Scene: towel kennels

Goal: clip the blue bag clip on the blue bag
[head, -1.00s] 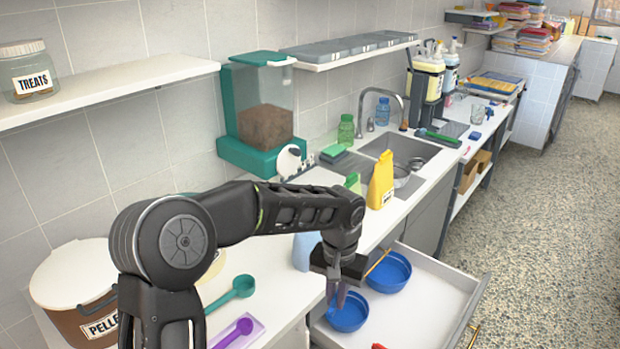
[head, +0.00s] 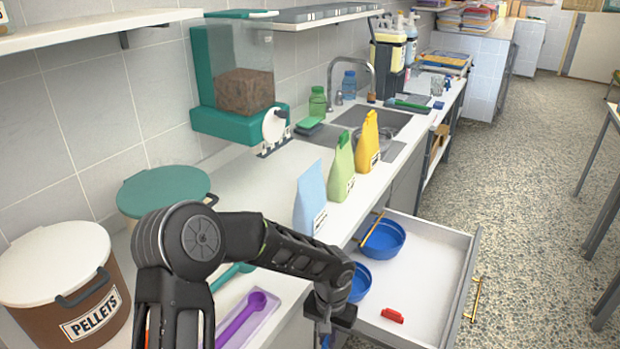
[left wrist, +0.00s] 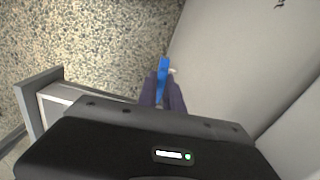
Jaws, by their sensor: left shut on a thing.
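The blue bag (head: 310,203) is light blue and stands upright on the counter, nearest in a row with a green bag (head: 341,170) and a yellow bag (head: 368,145). No clip shows on its top. My left gripper (left wrist: 162,97) is shut on the blue bag clip (left wrist: 162,68), whose end sticks out past the fingertips in the left wrist view. In the head view this gripper hangs at the bottom edge, below and apart from the blue bag, and its fingers are mostly cut off. My right gripper is not in view.
A pellets bin (head: 65,290), a green-lidded bin (head: 160,190) and a purple scoop (head: 240,318) stand at left.

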